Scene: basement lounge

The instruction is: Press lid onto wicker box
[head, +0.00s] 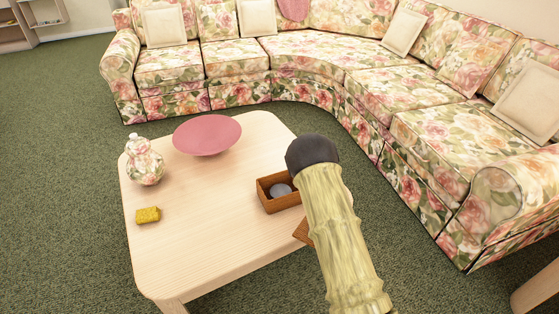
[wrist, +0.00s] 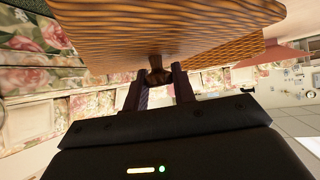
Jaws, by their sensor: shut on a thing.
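The wicker box (head: 267,205) stands open on the table, brown and rectangular, with a round grey thing (head: 281,190) inside. A corner of the brown lid (head: 302,232) shows in the head view, nearer than the box; my arm covers the rest. In the wrist view the lid (wrist: 150,32) fills the top with its woven face. My gripper (wrist: 157,88) is shut on the lid's dark knob (wrist: 157,74). Another woven part, perhaps the box (wrist: 245,50), shows behind the lid. My fingers are hidden in the head view. The gap between lid and box is unclear.
The pale wooden table (head: 190,240) carries a pink bowl (head: 207,135), a floral vase (head: 145,162) and a yellow sponge-like block (head: 147,215), all left of the box. A floral sofa (head: 300,75) curves behind and right. The table's front middle is clear.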

